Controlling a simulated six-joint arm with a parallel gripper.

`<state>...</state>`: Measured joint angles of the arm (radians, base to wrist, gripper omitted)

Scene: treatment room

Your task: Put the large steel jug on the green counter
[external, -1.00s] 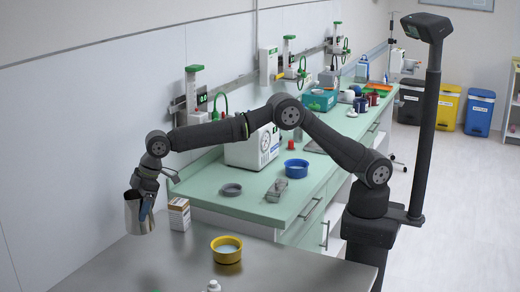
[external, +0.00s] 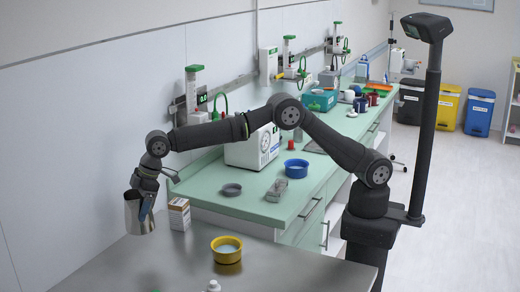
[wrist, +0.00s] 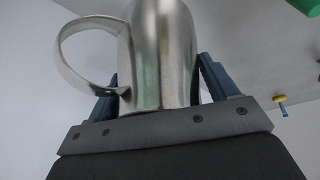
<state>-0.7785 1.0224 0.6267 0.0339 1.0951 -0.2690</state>
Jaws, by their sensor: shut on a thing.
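The large steel jug (external: 138,217) is at the left end of the steel table in the external view, upright, below my wrist. My gripper (external: 146,192) is shut on it, with the jug between its fingers. In the wrist view the jug (wrist: 165,55) fills the space between the two blue fingers (wrist: 158,85), its handle to the left. I cannot tell whether its base touches the table. The green counter (external: 235,200) lies behind and to the right of the steel table.
A small carton (external: 179,214) stands close right of the jug. A yellow bowl (external: 227,249) is on the steel table (external: 160,265). The counter holds a grey dish (external: 231,190), a blue bowl (external: 296,168), a grey item (external: 276,190) and a white machine (external: 252,149). Clear counter shows between them.

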